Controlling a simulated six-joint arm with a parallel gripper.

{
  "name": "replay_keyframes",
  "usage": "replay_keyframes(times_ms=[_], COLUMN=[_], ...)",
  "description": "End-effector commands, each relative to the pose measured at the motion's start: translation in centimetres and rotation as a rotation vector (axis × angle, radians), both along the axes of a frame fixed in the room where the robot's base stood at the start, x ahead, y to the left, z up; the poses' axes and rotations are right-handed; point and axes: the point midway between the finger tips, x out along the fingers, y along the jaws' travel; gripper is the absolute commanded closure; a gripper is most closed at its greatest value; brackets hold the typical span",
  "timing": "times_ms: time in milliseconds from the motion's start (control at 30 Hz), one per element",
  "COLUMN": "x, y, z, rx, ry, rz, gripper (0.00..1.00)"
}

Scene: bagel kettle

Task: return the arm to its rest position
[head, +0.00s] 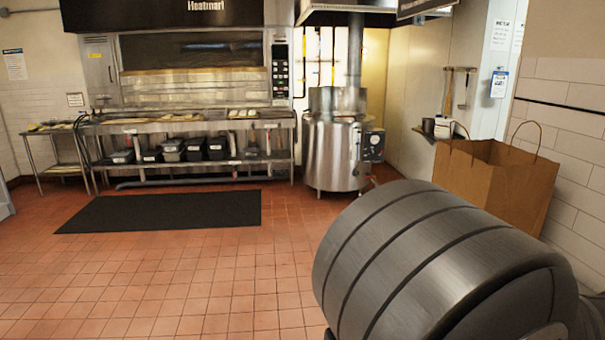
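A large grey, ribbed metal cylinder fills the lower right of the head view and looks like a link of my own arm. My gripper is not in view, so its fingers and anything in them cannot be seen. The steel kettle (335,150) stands upright against the back wall, right of centre, with a pipe rising from it and a control box on its right side.
A brown paper bag (490,178) stands at the right, partly behind the cylinder. A long steel counter (190,125) with trays and black bins runs along the back. A black mat (160,211) lies before it. The tiled floor (150,285) at left and centre is clear.

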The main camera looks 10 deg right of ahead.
Motion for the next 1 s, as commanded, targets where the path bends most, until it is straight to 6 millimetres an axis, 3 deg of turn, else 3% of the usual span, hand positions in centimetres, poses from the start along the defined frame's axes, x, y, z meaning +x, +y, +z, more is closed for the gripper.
replay_keyframes(times_ms=[267,633,700,900,967,1000], x=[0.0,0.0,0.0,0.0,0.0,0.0], y=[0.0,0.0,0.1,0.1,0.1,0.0], z=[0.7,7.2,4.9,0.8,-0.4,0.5], rx=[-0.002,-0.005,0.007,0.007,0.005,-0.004], ry=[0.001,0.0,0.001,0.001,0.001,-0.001], rz=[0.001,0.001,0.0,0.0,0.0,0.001], gripper=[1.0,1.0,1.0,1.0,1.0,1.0])
